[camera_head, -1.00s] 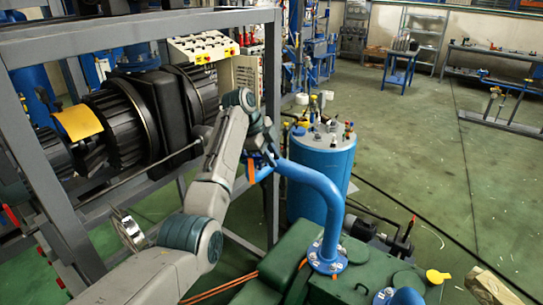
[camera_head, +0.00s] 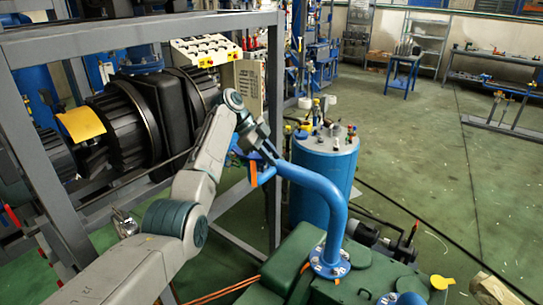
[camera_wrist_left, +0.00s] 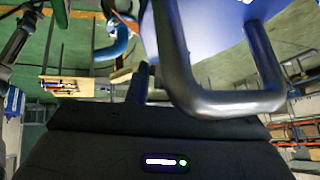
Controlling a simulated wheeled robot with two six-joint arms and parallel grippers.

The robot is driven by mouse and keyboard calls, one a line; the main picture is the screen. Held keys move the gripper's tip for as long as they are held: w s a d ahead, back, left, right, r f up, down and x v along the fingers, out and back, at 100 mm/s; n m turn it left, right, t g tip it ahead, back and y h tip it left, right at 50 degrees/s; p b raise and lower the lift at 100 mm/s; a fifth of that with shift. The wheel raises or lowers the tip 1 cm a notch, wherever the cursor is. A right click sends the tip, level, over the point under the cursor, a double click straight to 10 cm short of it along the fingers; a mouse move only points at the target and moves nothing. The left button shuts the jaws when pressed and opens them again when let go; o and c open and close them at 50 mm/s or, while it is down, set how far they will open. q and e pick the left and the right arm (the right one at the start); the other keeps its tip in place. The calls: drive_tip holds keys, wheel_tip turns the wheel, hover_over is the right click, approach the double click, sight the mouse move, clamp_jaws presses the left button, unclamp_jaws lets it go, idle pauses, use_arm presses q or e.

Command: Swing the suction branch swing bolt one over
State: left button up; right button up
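A blue bent pipe (camera_head: 335,210) rises from a bolted flange on the green machine and runs left to an end bearing an orange strip (camera_head: 253,173). My left gripper (camera_head: 268,150) is right at that pipe end, from above. It is too small and overlapped there to show whether its fingers are apart. In the left wrist view, a dark bent bar (camera_wrist_left: 215,105) stands in front of a large blue surface (camera_wrist_left: 210,30), close to the gripper's dark body. I cannot make out the swing bolt itself. My right gripper is not in view.
A blue tank (camera_head: 325,175) with fittings on top stands behind the pipe. A grey frame (camera_head: 150,30) with black machinery borders the left. Green machinery (camera_head: 300,265) fills the lower middle. Open green floor (camera_head: 430,140) lies to the right.

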use_arm(q)
drive_tip(key=shift+o, duration=0.7)
drive_tip(key=shift+a+f, duration=0.1)
drive_tip(key=shift+a+r+b, duration=0.2)
drive_tip(key=shift+b, duration=0.1)
drive_tip(key=b+v, duration=0.5)
drive_tip(key=v, duration=0.5)
drive_tip(key=shift+w+a, duration=0.1)
